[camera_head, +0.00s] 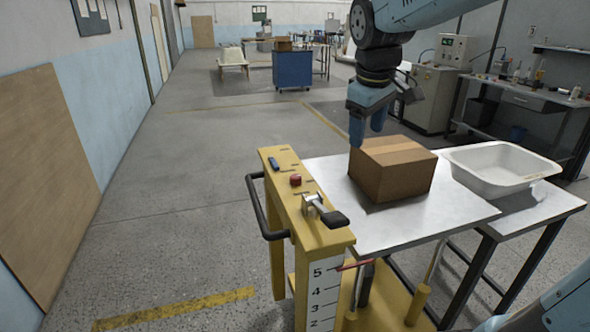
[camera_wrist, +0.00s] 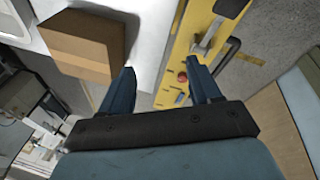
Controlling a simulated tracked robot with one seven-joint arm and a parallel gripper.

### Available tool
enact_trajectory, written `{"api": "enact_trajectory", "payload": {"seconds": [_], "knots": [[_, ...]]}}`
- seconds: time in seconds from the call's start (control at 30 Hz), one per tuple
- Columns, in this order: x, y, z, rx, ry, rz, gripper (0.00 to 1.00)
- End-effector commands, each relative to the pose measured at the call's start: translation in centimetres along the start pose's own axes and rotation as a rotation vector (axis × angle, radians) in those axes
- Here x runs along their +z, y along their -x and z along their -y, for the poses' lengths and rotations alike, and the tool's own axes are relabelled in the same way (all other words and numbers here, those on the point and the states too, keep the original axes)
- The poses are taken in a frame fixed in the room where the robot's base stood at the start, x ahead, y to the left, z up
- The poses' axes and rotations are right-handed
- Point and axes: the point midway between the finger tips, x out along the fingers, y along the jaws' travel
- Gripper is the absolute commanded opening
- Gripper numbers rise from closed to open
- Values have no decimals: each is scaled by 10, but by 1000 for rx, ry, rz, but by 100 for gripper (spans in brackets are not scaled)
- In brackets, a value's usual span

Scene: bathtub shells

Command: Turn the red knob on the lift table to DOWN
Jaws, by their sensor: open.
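The red knob (camera_head: 295,180) sits on top of the yellow console of the lift table (camera_head: 322,238), between a small blue part (camera_head: 273,163) and a metal lever with a black handle (camera_head: 325,208). Its DOWN marking is too small to read. The red knob also shows in the wrist view (camera_wrist: 183,76), close to the right fingertip in the picture. My gripper (camera_head: 367,128) is open and empty, fingers pointing down. It is above the table, to the right of the knob and apart from it. In the wrist view the gripper (camera_wrist: 160,68) has its fingers spread wide.
A cardboard box (camera_head: 392,172) stands on the metal platform (camera_head: 440,215), close to my gripper. A white tub (camera_head: 500,165) is on the bench to the right. A black handle bar (camera_head: 262,210) sticks out left of the console. The floor at left is clear.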

Motion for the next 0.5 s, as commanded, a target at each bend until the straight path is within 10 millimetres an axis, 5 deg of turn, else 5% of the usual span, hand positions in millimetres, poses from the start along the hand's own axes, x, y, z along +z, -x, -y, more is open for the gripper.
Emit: {"api": "enact_trajectory", "payload": {"seconds": [0.5], "knots": [[-153,-72,-3,-176,629,77,63]]}}
